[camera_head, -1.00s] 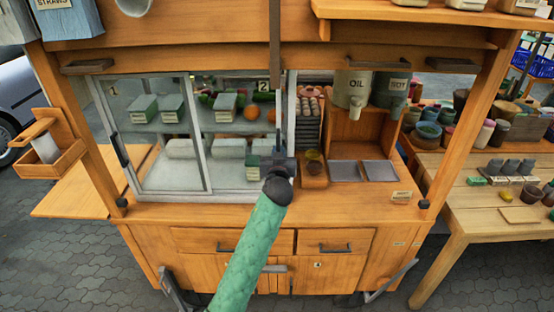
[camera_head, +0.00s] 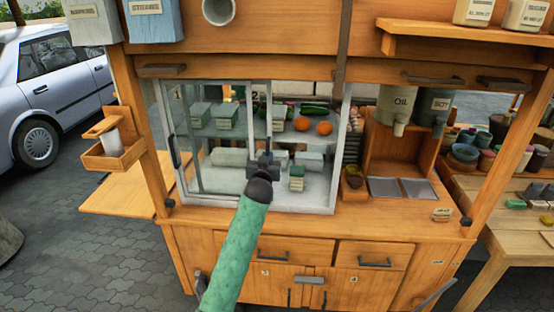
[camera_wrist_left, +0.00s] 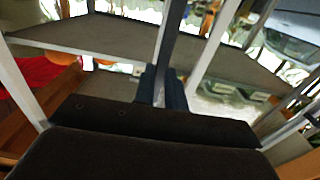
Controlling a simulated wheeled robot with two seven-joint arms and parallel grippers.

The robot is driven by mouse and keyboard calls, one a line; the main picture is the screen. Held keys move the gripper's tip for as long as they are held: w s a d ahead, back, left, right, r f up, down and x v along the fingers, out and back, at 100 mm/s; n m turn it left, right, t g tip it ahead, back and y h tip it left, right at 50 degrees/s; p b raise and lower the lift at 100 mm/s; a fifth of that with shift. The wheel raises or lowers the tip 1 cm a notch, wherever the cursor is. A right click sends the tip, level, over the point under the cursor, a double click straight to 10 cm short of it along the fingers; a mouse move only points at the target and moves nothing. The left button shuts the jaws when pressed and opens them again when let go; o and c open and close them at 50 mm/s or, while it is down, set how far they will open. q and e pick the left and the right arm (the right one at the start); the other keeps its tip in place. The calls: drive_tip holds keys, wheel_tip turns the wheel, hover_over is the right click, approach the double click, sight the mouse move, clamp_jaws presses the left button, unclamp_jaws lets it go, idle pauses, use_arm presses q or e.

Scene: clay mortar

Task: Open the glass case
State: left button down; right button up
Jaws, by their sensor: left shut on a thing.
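The glass case (camera_head: 340,190) stands on the wooden cart, with a pale frame and two sliding panes marked 1 and 2. Pane 2 (camera_head: 253,98) overlaps pane 1, and the right part of the front is uncovered, showing oranges and green vegetables. Pane 1's dark handle (camera_head: 174,150) is at the left edge. My left gripper (camera_head: 264,160) is at pane 2's right edge, shut on its handle, which the gripper mostly hides. In the left wrist view, the gripper (camera_wrist_left: 163,88) closes around an upright bar at the pane edge. My right gripper is out of view.
Inside are green-and-white boxes (camera_head: 200,114), oranges (camera_head: 302,124) and pale rolls (camera_head: 230,157). Right of the case stand an oil container (camera_head: 395,103) and metal trays (camera_head: 384,187). A wooden upright (camera_head: 150,150) bounds the left. An overhead beam (camera_head: 230,72) runs above.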

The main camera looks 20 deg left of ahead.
use_arm(q)
drive_tip(key=shift+a, duration=0.1)
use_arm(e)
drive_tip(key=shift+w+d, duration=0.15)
use_arm(q)
drive_tip(key=c, duration=1.5)
unclamp_jaws()
drive_tip(key=shift+o, duration=0.3)
drive_tip(key=shift+s, duration=0.1)
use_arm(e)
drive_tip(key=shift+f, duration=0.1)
